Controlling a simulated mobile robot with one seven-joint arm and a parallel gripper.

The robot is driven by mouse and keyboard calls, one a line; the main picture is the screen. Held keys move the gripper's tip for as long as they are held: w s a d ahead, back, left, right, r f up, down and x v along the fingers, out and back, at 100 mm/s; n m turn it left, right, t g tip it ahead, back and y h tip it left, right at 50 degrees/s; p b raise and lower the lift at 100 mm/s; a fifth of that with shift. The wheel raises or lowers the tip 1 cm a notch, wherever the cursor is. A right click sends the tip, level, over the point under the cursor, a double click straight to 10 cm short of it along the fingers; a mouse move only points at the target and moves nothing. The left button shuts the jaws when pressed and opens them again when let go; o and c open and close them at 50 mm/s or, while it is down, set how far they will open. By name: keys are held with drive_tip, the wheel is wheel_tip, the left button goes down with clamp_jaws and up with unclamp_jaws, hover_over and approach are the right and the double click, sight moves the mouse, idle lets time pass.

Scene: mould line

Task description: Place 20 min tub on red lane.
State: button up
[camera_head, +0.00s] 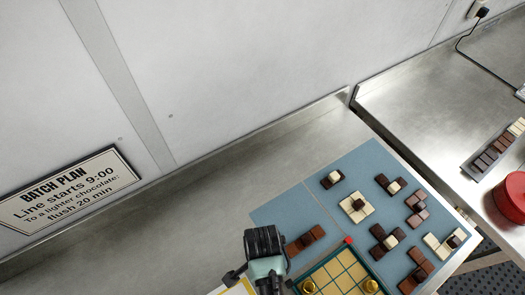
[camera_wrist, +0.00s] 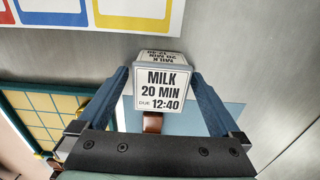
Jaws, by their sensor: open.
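The tub (camera_wrist: 160,90) shows in the wrist view, a grey-white container whose label reads "MILK 20 MIN DUE 12:40". My gripper (camera_wrist: 160,74) is open, with one blue finger on each side of the tub. I cannot tell whether the fingers touch it. A corner of the red lane (camera_wrist: 6,17) shows at the top left edge of the wrist view; most of it is cut off. The blue lane (camera_wrist: 52,17) and yellow lane (camera_wrist: 135,20) lie beside it. In the head view my arm is at bottom centre, and the tub is hidden.
A sign (camera_head: 70,188) on the wall reads "Batch plan, line starts 9:00, to a lighter chocolate: flush 20 min". A blue mat (camera_head: 345,178) holds several chocolate pieces, beside a yellow-celled mould (camera_head: 340,272). A red round container (camera_head: 512,195) stands far right. The steel counter at left is clear.

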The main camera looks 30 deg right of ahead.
drive_tip(key=shift+r, duration=0.1)
drive_tip(key=c, duration=1.6)
